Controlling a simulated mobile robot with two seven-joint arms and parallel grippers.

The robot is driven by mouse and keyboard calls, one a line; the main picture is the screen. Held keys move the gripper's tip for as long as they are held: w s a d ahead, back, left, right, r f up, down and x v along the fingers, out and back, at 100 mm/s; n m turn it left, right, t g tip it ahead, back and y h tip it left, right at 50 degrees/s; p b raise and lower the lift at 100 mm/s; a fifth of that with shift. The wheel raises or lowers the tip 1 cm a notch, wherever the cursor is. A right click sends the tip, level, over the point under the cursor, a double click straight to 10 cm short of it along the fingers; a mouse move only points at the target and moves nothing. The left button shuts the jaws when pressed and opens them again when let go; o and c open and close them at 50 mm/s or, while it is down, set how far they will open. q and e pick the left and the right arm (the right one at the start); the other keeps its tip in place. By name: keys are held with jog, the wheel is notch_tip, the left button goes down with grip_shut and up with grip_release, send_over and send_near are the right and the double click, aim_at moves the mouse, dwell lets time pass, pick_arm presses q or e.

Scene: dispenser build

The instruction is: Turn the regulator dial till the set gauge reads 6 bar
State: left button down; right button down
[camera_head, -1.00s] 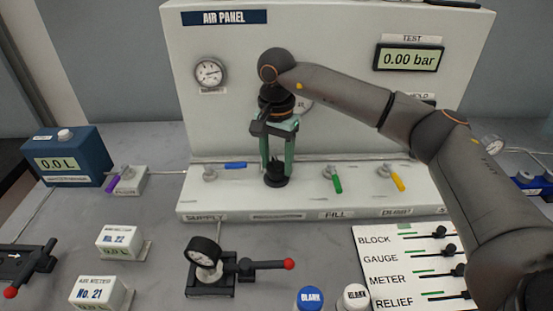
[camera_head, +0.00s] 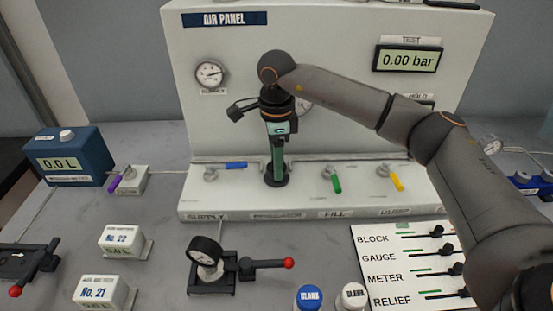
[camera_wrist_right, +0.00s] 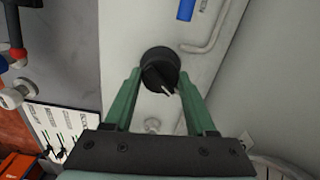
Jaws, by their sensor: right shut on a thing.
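The regulator dial is a black knob (camera_head: 277,181) on the white ledge of the air panel. My right gripper (camera_head: 277,172) points down at it and is shut on it. In the right wrist view the green fingers of this gripper (camera_wrist_right: 162,82) flank the round black dial (camera_wrist_right: 158,66), which has a pale pointer mark. A gauge on the panel (camera_head: 306,107) is mostly hidden behind my right wrist, so its needle cannot be read. The round gauge at upper left (camera_head: 210,73) is clear of the arm. My left gripper is out of view.
A blue-handled valve (camera_head: 234,166) stands left of the dial; green (camera_head: 336,182) and yellow (camera_head: 396,180) handles stand to its right. The test display (camera_head: 409,59) reads 0.00 bar. A small gauge with a red-tipped lever (camera_head: 240,264) stands on the table in front.

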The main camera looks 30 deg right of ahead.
jog(key=m, duration=0.5)
jog(key=shift+m, duration=0.4)
dwell(0.3)
jog(key=shift+c, duration=1.1)
grip_release()
notch_tip(320, 180, up, 13)
jog(key=shift+f, duration=0.2)
